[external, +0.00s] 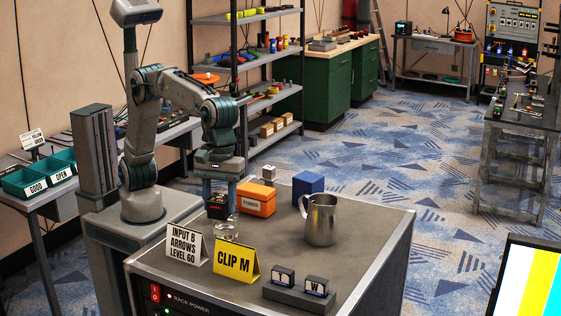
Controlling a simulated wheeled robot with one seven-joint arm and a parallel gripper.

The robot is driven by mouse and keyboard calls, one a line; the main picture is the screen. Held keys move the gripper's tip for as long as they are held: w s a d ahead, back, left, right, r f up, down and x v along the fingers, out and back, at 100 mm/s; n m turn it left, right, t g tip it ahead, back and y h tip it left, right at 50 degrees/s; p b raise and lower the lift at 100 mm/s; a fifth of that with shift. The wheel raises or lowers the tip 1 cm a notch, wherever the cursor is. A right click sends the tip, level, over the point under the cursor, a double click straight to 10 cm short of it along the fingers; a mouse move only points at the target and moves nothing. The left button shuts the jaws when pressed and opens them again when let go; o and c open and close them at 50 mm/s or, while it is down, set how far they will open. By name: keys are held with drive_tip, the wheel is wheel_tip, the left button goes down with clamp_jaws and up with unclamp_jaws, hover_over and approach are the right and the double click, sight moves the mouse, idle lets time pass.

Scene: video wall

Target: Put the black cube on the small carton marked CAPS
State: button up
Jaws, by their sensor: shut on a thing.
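My gripper (218,207) points down over the left part of the grey bench top, in front of my arm. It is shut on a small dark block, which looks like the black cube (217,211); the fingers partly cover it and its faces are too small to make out. A clear glass (225,232) stands just below and in front of it in the picture; I cannot tell the gap between them. No carton with a readable CAPS mark shows. An orange box (256,199) with a small, unclear label stands just right of my gripper.
A blue cube (308,186), a small whitish block (269,173) and a metal mug (321,221) stand further right. Two signs (187,246) (236,262) stand at the front left. A dark holder (299,297) bears two lettered blocks. The bench's right side is clear.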

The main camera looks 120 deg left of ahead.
drive_tip(key=w+a+r+n, duration=0.1)
drive_tip(key=a+r+n, duration=0.25)
drive_tip(key=a, duration=0.45)
drive_tip(key=a+r+n+t, duration=0.15)
drive_tip(key=a+n, duration=0.25)
drive_tip(key=a, duration=0.5)
drive_tip(key=w+a+r+n+g, duration=0.1)
drive_tip(key=a+r+n, duration=0.3)
drive_tip(key=a, duration=0.4)
drive_tip(key=p, duration=0.3)
hover_over(310, 177)
drive_tip(key=shift+t+y, duration=0.25)
drive_tip(key=shift+y, duration=0.15)
drive_tip(key=f, duration=0.4)
drive_tip(key=s+f, duration=0.1)
drive_tip(key=f, duration=0.1)
drive_tip(key=shift+f, duration=0.3)
drive_tip(key=shift+w+a+f, duration=0.15)
drive_tip(key=shift+a, duration=0.1)
drive_tip(key=shift+f, duration=0.35)
drive_tip(key=shift+f+p, duration=0.4)
drive_tip(key=shift+f, duration=1.3)
drive_tip(key=shift+f, duration=0.1)
